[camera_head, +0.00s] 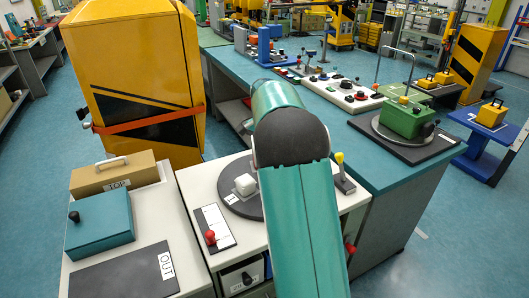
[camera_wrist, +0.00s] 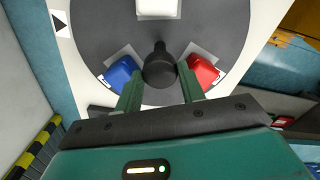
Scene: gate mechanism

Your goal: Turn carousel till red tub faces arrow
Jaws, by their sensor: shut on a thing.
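The carousel is a dark grey disc (camera_wrist: 105,30) on a white top, seen in the wrist view. It carries a red tub (camera_wrist: 203,71) on the right, a blue tub (camera_wrist: 122,72) on the left and a white tub (camera_wrist: 158,7) at the top edge. A black knob (camera_wrist: 159,66) stands between the red and blue tubs. My gripper (camera_wrist: 161,76) is shut on the knob, one finger on each side. The black arrow (camera_wrist: 60,22) is on a white label at upper left, outside the disc; the red tub is away from it. In the head view, my arm hides my gripper and part of the carousel (camera_head: 229,202).
A panel with a red-knobbed lever (camera_head: 211,238) lies left of the carousel, and a yellow-topped lever (camera_head: 341,172) stands to its right. A teal box (camera_head: 100,222) and a tan case (camera_head: 113,174) sit further left. A yellow cabinet (camera_head: 140,80) stands behind.

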